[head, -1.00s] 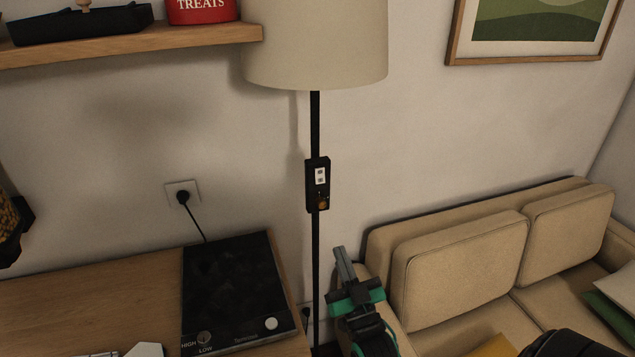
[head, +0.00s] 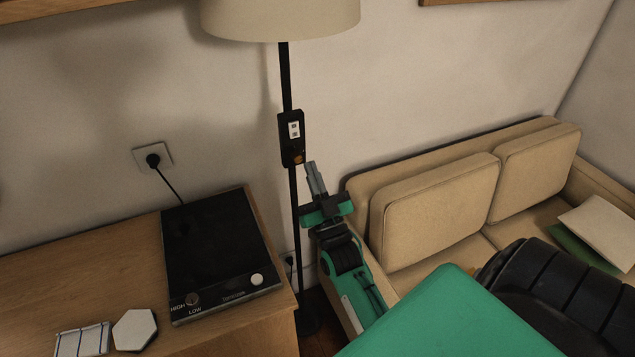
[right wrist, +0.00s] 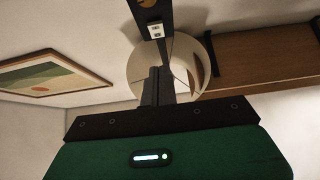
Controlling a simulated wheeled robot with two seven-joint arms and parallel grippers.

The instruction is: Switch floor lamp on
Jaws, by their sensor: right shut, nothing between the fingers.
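The floor lamp has a cream shade (head: 280,18) and a thin black pole (head: 287,80). A black switch box (head: 291,138) is fixed on the pole, with a white label and a small orange-brown knob (head: 298,158) at its lower end. My right gripper (head: 311,166) is shut and empty, its fingertips just below and right of the knob; I cannot tell whether they touch. In the right wrist view the shut fingers (right wrist: 157,72) point up toward the switch box (right wrist: 150,20), with the shade (right wrist: 170,68) behind. My left gripper is out of view.
A wooden counter (head: 90,265) with a black hotplate (head: 215,245) stands left of the pole. A beige sofa (head: 440,205) stands to the right. A wall socket (head: 153,158) with a plugged cord is on the left.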

